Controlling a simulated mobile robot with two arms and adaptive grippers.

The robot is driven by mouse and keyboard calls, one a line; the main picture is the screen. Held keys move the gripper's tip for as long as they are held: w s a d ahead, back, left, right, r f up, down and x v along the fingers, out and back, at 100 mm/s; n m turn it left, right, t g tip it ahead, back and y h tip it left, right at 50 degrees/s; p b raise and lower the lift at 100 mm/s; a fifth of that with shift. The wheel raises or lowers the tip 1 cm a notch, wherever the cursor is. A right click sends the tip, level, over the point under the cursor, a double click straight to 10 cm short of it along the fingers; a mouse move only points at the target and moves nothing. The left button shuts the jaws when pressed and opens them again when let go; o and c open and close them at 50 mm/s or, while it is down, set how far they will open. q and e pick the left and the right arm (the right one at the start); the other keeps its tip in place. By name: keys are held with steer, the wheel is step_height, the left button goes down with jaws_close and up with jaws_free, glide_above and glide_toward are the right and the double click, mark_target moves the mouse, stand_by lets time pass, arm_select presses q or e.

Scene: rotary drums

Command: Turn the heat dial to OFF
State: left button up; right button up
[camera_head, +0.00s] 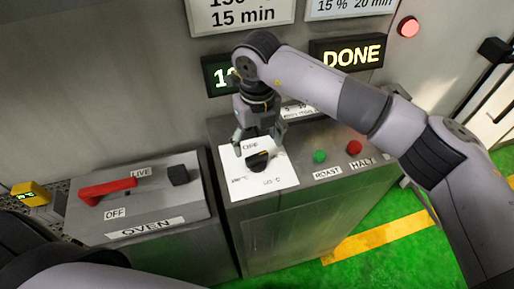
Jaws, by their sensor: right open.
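The black dial (258,161) sits on a white label plate (285,178) on top of the grey cabinet, right of the oven box. Small words are printed around it, too small to read surely, so I cannot tell its setting. My right gripper (259,146) points down just above and behind the dial, its fingers spread apart with nothing held. I cannot tell whether a finger touches the dial. Part of my left arm shows at the bottom left; its gripper is out of view.
A green button (319,156) and a red button (354,147), marked ROAST and HALT, sit right of the dial. The OVEN box with a red lever (107,190) stands at left. A lit DONE sign (348,51) is on the wall behind my right arm.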

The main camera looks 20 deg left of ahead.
mark_target(257, 155)
steer(key=shift+f+p, duration=0.6)
steer(key=shift+f, duration=2.1)
steer(key=shift+c, duration=0.5)
steer(key=c, duration=1.1)
